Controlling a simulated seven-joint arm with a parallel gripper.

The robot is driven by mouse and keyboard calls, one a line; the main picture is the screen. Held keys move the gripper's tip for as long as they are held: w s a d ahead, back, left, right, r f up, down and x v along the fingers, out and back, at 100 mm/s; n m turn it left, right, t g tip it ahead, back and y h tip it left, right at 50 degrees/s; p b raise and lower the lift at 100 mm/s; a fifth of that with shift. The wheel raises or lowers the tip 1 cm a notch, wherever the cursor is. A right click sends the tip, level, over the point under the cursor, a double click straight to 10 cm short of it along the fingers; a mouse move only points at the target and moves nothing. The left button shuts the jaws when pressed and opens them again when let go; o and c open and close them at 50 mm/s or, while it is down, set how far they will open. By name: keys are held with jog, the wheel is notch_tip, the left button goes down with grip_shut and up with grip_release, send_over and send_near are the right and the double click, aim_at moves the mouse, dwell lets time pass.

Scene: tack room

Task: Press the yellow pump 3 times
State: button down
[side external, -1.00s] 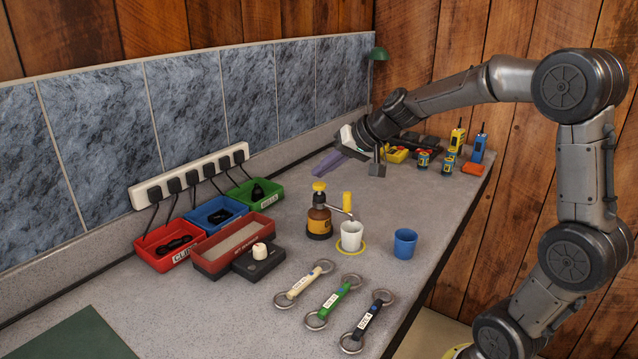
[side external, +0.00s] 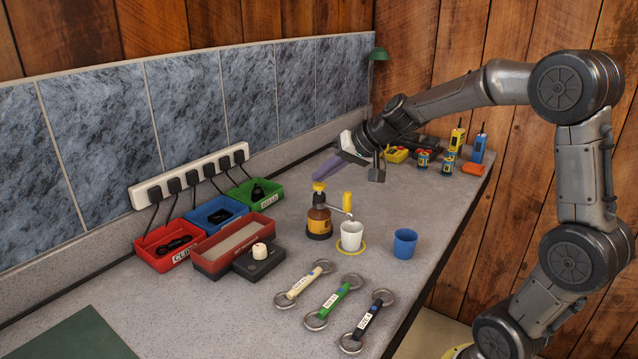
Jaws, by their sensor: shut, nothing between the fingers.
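The yellow pump (side external: 319,187) is the head on top of an amber bottle (side external: 318,220) with a dark base, standing upright mid-counter.
A blue cup (side external: 404,243) stands to the right. Three labelled straps with rings (side external: 328,305) lie in front. Red (side external: 170,246), blue (side external: 212,216) and green (side external: 257,193) trays sit at the left. Radios and small canisters (side external: 448,162) stand at the back right.

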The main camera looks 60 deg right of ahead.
aim_at(323, 185)
jog(key=shift+f, duration=0.5)
dwell(0.3)
jog(key=shift+r, duration=1)
jog(key=shift+r, duration=0.1)
jog(key=shift+r, duration=2.9)
jog(key=shift+f, duration=3)
